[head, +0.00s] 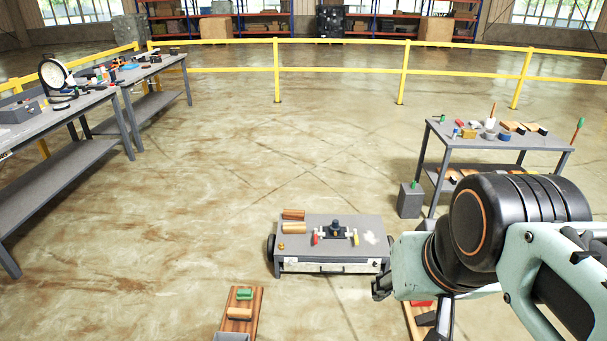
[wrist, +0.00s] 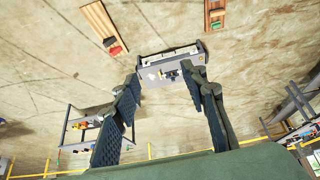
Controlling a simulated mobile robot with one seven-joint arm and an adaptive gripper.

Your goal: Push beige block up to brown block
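A brown block (head: 294,214) lies at the back left of the low grey cart's top (head: 325,258). A tan-beige block (head: 294,227) lies just in front of it, nearly parallel, with a small gap or contact that I cannot tell. My gripper (head: 382,287) hangs at the cart's front right in the head view, partly hidden by my arm. In the wrist view my gripper (wrist: 166,90) is open with nothing between its fingers, and the cart (wrist: 166,68) shows beyond them. The two blocks are too small to make out in the wrist view.
The cart also holds a dark fixture (head: 337,230), a red piece (head: 316,238) and a yellow piece (head: 355,239). A plank (head: 232,328) bears a green block (head: 244,294) and another tan block (head: 238,313). A tool table (head: 485,140) stands right; workbenches (head: 60,125) stand left.

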